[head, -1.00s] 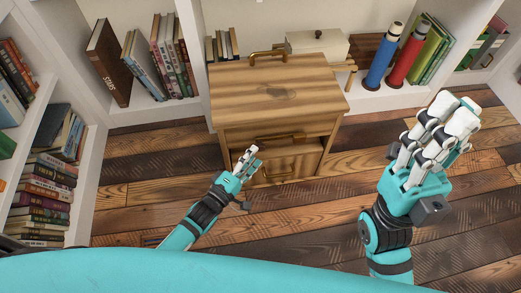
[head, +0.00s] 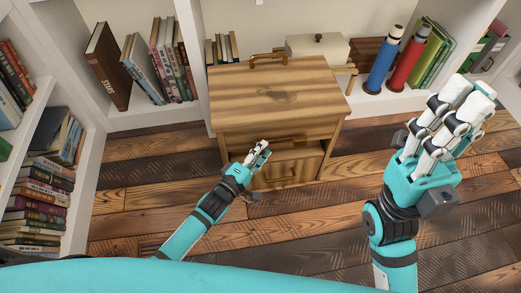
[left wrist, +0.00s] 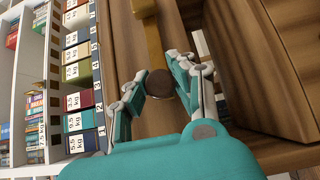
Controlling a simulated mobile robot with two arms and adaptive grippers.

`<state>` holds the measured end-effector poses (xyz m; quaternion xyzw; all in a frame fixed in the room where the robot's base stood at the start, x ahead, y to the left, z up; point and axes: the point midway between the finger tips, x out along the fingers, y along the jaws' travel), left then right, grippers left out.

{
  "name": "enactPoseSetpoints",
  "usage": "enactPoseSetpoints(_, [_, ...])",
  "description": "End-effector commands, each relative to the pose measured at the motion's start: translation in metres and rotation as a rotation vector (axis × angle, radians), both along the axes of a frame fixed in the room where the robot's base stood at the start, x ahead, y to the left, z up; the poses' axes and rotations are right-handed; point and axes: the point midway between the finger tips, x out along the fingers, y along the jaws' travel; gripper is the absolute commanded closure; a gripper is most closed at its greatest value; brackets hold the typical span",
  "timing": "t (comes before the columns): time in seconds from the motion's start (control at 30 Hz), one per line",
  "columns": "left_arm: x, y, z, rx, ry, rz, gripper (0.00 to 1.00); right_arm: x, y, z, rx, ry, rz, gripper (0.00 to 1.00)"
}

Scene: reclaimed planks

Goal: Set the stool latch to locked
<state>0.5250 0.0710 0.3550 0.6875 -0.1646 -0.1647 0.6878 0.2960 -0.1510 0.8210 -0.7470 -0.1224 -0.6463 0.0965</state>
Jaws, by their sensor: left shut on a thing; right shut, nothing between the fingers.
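A wooden cabinet-like piece (head: 275,95), which may be the stool, stands against the shelves in the head view. My left gripper (head: 262,150) is at the left part of this front. In the left wrist view, my left gripper (left wrist: 160,72) is shut around a dark brown round knob (left wrist: 159,86), beside a yellowish bar (left wrist: 152,40). I cannot tell any lock marking. My right gripper (head: 472,98) is shut and empty, raised at the right, away from the cabinet.
A cream box (head: 318,47), a blue cylinder (head: 384,64) and a red cylinder (head: 408,62) stand behind and right of the cabinet. Bookshelves (head: 85,180) line the left. The plank floor (head: 300,225) in front is clear.

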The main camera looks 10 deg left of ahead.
Motion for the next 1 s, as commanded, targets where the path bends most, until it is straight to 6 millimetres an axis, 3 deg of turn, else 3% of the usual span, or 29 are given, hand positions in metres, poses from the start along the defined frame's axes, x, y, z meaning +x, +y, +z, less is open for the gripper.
enactPoseSetpoints(0.63, [-0.001,0.0,-0.007,-0.037,-0.011,0.0,1.0,0.002,0.001,-0.007,-0.003,0.002,-0.001,1.0])
enactPoseSetpoints(1.0, [0.0,0.009,-0.032,-0.272,-0.088,0.0,1.0,-0.001,0.004,0.016,-0.012,-0.169,-0.01,1.0])
